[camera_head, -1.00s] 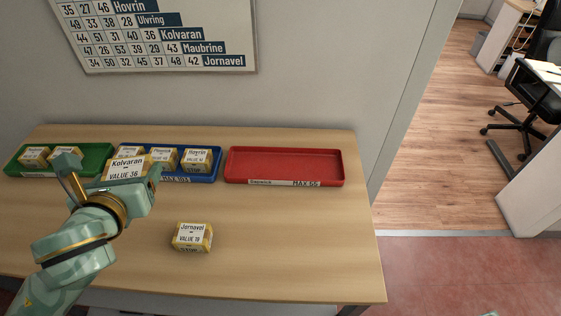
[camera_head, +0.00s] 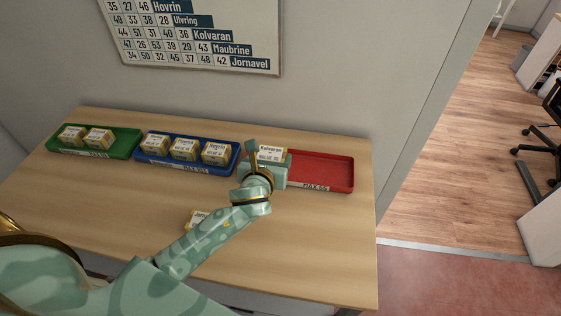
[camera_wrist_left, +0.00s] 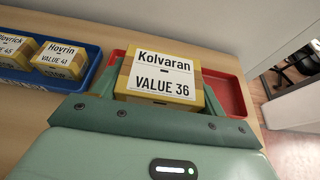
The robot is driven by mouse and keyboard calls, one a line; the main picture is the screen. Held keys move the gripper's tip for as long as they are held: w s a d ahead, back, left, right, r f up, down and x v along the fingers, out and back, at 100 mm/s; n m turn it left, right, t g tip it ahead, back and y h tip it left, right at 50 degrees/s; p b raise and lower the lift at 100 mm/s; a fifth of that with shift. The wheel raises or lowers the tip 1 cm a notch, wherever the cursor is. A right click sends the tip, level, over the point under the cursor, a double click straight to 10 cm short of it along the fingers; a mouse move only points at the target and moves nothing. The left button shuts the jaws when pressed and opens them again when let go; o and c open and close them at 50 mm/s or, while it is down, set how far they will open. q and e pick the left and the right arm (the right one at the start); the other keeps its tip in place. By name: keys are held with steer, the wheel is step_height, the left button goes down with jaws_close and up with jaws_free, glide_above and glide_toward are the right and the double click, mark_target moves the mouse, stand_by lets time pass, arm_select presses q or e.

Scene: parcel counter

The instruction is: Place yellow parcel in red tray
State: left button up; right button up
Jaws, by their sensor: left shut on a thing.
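My left gripper (camera_head: 266,170) is shut on the yellow parcel labelled Kolvaran, value 36 (camera_head: 271,154). It holds the parcel over the left part of the red tray (camera_head: 325,170). In the left wrist view the parcel (camera_wrist_left: 162,76) sits between the fingers, with the red tray (camera_wrist_left: 232,95) showing on both sides of it. I cannot tell whether the parcel touches the tray floor. The rest of the red tray looks empty. A second yellow parcel, on the table (camera_head: 197,217), is partly hidden behind my left arm. My right gripper is not in view.
A blue tray (camera_head: 160,166) with several yellow parcels stands left of the red tray. A green tray (camera_head: 65,148) with two parcels is further left. The wooden table (camera_head: 310,240) is clear at the front right. A wall rises behind the trays.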

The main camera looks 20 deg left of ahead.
arm_select(q)
steer(key=w+a+f+b, duration=0.1)
steer(key=w+f, duration=0.1)
steer(key=w+a+f+b, duration=0.1)
steer(key=w+f, duration=0.1)
steer(key=w, duration=0.1)
steer(key=w+a+f+b, duration=0.1)
steer(key=w+f, duration=0.1)
steer(key=f, duration=0.1)
steer(key=shift+w+b, duration=0.2)
steer(key=shift+b, duration=0.15)
steer(key=f+b, duration=0.1)
steer(key=f, duration=0.1)
steer(key=f+b, duration=0.1)
steer(key=shift+w+f, duration=0.2)
steer(key=shift+f, duration=0.2)
steer(key=shift+r, duration=0.15)
